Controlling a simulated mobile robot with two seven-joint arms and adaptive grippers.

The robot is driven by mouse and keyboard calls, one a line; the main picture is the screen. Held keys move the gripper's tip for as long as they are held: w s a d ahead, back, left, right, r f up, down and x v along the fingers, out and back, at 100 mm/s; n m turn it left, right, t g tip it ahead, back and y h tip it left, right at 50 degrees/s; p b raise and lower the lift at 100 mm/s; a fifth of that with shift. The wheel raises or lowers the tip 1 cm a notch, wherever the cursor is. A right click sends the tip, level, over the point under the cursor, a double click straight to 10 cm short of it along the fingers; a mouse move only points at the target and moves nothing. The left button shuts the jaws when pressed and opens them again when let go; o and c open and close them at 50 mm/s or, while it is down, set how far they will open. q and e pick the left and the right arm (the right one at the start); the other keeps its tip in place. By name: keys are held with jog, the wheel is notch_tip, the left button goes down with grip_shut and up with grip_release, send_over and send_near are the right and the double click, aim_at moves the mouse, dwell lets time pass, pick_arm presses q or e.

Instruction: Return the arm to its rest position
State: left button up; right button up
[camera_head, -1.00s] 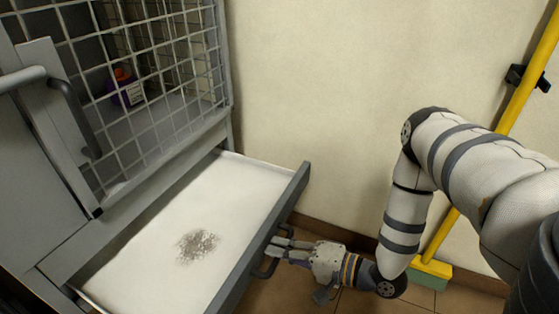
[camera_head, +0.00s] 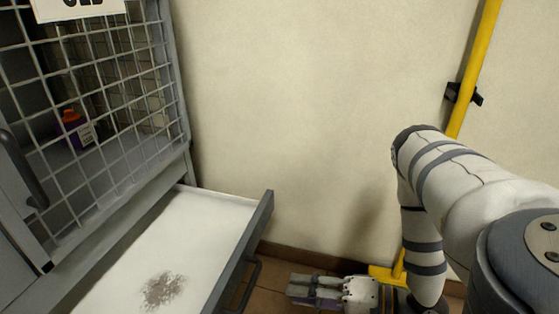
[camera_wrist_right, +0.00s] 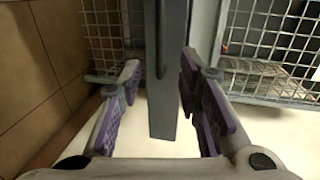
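My right arm (camera_head: 422,215) comes in from the right and bends down to the floor side of the open drawer. My right gripper (camera_head: 293,288) is near the bottom of the head view, apart from and to the right of the drawer handle (camera_head: 252,284). In the right wrist view the right gripper (camera_wrist_right: 158,78) is open, its purple-padded fingers spread. The grey drawer front (camera_wrist_right: 168,105) shows beyond and between them, and nothing is held. My left gripper is out of view.
The white-bottomed drawer (camera_head: 215,215) stands pulled out, with a grey speckled patch on its floor. Above it is a mesh cage (camera_head: 110,110) holding a purple bottle with an orange cap (camera_head: 76,128). A yellow-handled broom (camera_head: 470,75) stands by the wall behind my arm.

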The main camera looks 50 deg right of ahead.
jog(key=shift+s, duration=0.2)
